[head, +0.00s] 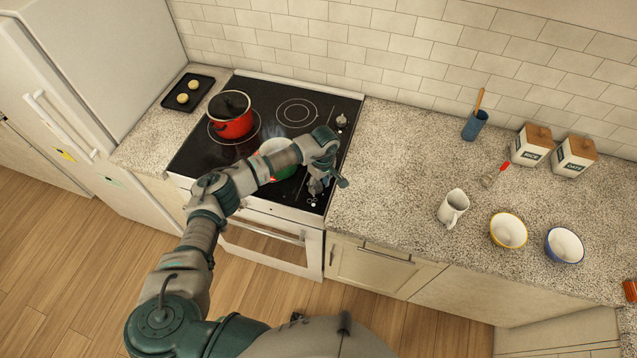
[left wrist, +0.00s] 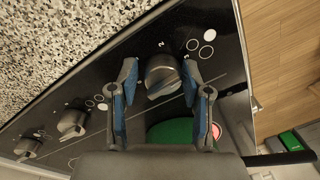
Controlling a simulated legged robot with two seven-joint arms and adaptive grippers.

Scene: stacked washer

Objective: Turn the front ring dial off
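The stove (head: 225,167) has a black glass top with a column of dials along its right side. My left gripper (head: 328,180) is over the front right part of that column. In the left wrist view, a grey dial (left wrist: 162,74) lies between the two fingertips of my left gripper (left wrist: 160,75). The fingers are apart on either side of it, with a small gap at least on the left; contact on the right is unclear. In the head view, my gripper hides this dial. My right gripper is not in view.
Two more dials (left wrist: 72,122) (left wrist: 28,147) sit farther along the column. A green pan (head: 278,160), partly behind my arm, is close to the gripper; red glow shows beside it. A red pot (head: 232,121) stands at the back left.

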